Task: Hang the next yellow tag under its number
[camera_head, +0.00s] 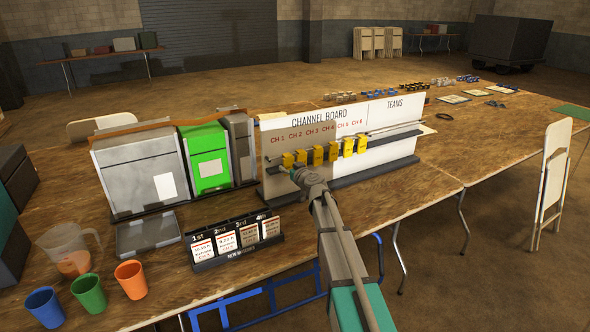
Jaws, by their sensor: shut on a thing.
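The white channel board (402,158) stands on the wooden table, with red labels CH 1 to CH 6 along its left part. Several yellow tags (333,151) sit in a row below these labels. My gripper (287,170) is at the left end of the row, just below the leftmost yellow tag (287,160), under the CH 1 side. It is shut on what seems to be a yellow tag; the fingers are small and the hold is hard to make out. My wrist hides part of the board's lower edge.
A rack of cards marked 1st to 4th (236,240) stands in front. Grey and bright green boxes (206,158) stand left of the board. A jug (72,246) and blue, green and orange cups (131,279) are at the front left.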

